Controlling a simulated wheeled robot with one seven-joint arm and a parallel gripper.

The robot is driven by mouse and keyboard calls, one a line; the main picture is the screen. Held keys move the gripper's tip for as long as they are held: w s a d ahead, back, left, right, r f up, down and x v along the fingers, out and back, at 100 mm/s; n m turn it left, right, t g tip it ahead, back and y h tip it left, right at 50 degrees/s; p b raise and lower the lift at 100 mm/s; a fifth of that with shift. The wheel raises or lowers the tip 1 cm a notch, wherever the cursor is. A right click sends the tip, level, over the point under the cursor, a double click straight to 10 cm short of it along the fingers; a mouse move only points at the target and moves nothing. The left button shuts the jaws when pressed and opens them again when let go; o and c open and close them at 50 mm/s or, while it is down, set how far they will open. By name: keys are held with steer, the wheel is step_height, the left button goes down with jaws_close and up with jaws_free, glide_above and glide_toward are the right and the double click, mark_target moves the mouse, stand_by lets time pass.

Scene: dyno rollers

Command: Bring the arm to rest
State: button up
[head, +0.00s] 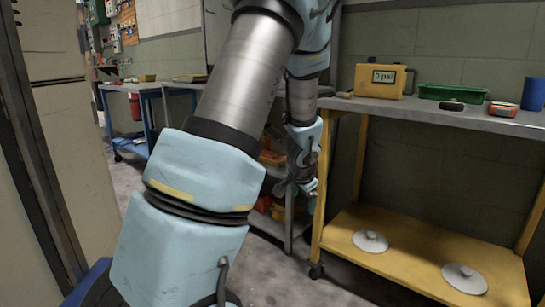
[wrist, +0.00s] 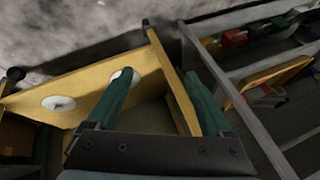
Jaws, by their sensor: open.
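My arm (head: 240,75) crosses the middle of the head view, pale blue and bare metal, and bends down at its far end. My gripper (head: 310,198) hangs low beside the left legs of the yellow-framed cart (head: 361,160), partly seen there. In the wrist view my gripper (wrist: 158,78) shows two dark green fingers spread wide apart with nothing held between them. Behind the fingers lie the cart's yellow lower shelf (wrist: 85,78) and its frame. I cannot tell from these views how far the fingers are from the cart's frame.
The cart's grey top holds a yellow gauge box (head: 379,80) reading 0 psi, a green tray (head: 448,92), an orange device (head: 502,109) and a blue cup (head: 533,94). Two pale discs (head: 370,241) lie on its lower shelf. A blue-legged bench (head: 150,118) stands further back left.

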steer(key=s+a+r+n+g+y, duration=0.1)
steer(key=s+a+r+n+g, duration=0.1)
steer(key=s+a+n, duration=0.5)
steer(key=s+a+r+n+g, duration=0.2)
steer(key=s+a+r+n, duration=0.1)
steer(key=s+a, duration=0.75)
step_height(320, 180, up, 30)
steer(key=s+d+p, duration=0.1)
steer(key=s+p, duration=0.1)
steer(key=p, duration=2.8)
steer(key=shift+d, duration=0.4)
steer(key=shift+o, duration=0.3)
steer(key=shift+r+p, duration=0.25)
steer(key=shift+p, duration=0.1)
steer(key=shift+o, duration=1)
